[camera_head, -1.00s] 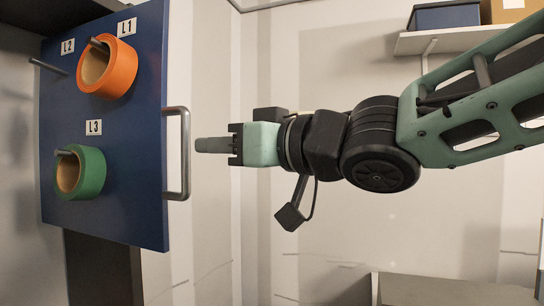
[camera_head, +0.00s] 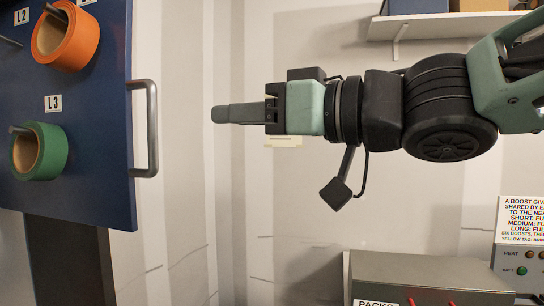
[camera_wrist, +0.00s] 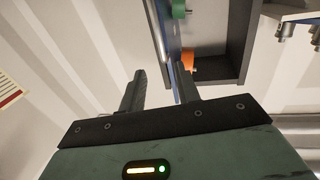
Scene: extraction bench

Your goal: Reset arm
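My gripper (camera_head: 222,114) is held level in mid-air in the head view, pointing left, with a gap between it and the handle of the blue board. In the wrist view its two dark fingers (camera_wrist: 158,90) stand apart with nothing between them. The blue board (camera_head: 100,130) is at the left with a grey handle (camera_head: 152,128) on its right edge. A green ring (camera_head: 40,152) hangs on a peg under label L3. The peg by L2 is bare.
A wall shelf (camera_head: 420,25) with boxes is at the upper right. A grey box (camera_head: 430,272) and a control panel (camera_head: 520,262) with a sign (camera_head: 520,219) stand at the lower right. In the wrist view a dark open frame (camera_wrist: 240,40) shows beyond the fingers.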

